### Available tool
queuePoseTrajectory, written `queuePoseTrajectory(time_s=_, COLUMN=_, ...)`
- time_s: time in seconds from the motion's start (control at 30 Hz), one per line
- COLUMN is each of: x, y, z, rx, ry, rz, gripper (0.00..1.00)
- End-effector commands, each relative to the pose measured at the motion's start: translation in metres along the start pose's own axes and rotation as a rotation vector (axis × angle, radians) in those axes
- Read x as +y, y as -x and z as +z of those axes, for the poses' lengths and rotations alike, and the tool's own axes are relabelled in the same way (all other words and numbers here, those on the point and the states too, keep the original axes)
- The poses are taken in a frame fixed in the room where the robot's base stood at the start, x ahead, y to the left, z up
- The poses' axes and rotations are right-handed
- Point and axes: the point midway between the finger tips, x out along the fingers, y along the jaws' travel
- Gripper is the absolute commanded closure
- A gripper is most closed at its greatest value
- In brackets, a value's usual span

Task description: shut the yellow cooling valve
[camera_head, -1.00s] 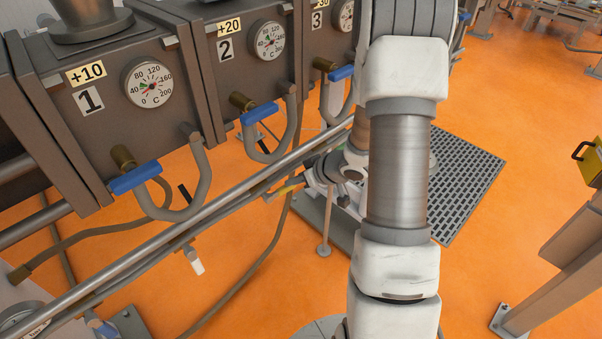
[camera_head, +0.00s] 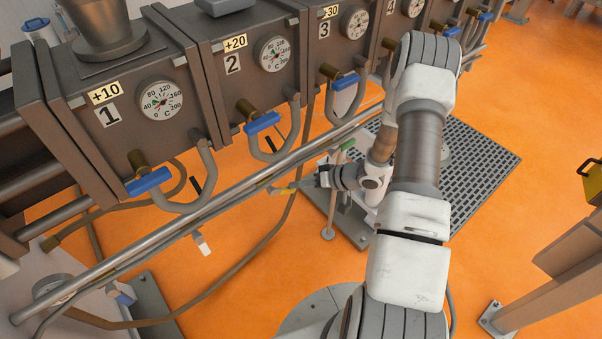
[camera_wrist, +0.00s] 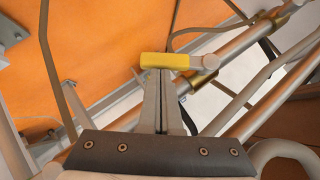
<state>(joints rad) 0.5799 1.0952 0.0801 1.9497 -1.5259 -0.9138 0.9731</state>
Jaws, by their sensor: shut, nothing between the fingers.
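The yellow cooling valve handle (camera_head: 283,190) is a small bar on the lower pipe, below the box marked 2. In the wrist view the yellow handle (camera_wrist: 165,61) lies crosswise just beyond my fingertips. My gripper (camera_head: 306,184) reaches toward it from the right, low beside the pipe. In the wrist view my gripper (camera_wrist: 163,74) is shut with nothing between its fingers. The tips meet the handle's near edge in the picture; I cannot tell whether they touch it.
A long metal pipe (camera_head: 118,258) runs diagonally below the boxes. Blue handles (camera_head: 148,182) and looped hoses hang from the boxes. A white handle (camera_head: 203,244) and a green handle (camera_head: 348,144) sit along the same pipe run. A grey grating (camera_head: 470,170) lies on the orange floor.

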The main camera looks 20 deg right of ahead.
Motion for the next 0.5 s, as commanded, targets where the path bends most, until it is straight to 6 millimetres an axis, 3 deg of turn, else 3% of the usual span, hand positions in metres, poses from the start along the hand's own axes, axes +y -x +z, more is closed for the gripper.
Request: queuePoseTrajectory(time_s=0.5, x=0.016, y=-0.03, z=0.03, rx=-0.002, ry=-0.341, rz=-0.343, gripper=1.0)
